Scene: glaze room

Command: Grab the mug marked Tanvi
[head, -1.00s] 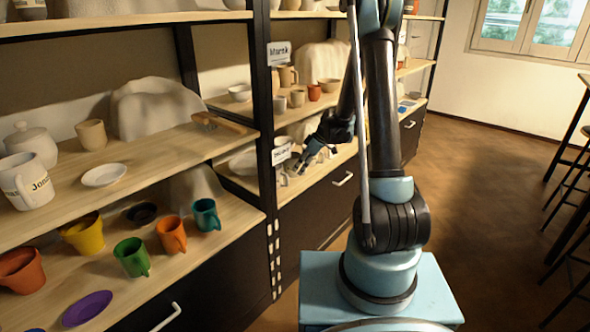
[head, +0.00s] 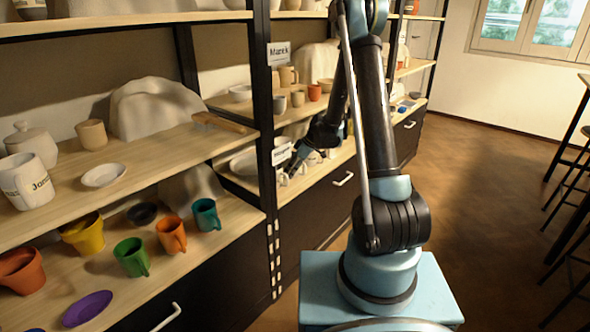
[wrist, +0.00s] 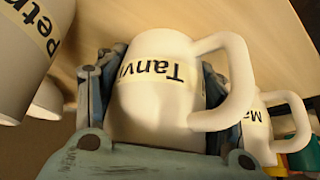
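The white mug marked Tanvi (wrist: 150,112) fills the middle of the wrist view, its label upside down and its handle on the right. My gripper (wrist: 158,78) has one finger on each side of this mug, close to its walls. The frames do not show whether the fingers press on it. In the head view my gripper (head: 292,168) reaches in over the lower shelf behind the black post, where the mug is too small and hidden to make out.
A white mug marked "Petr..." (wrist: 22,60) stands close at left in the wrist view; another marked "Ma..." (wrist: 262,135) is close at right. The black shelf post (head: 264,120) is beside my gripper. Coloured mugs, including a green one (head: 131,257), stand on the left shelf.

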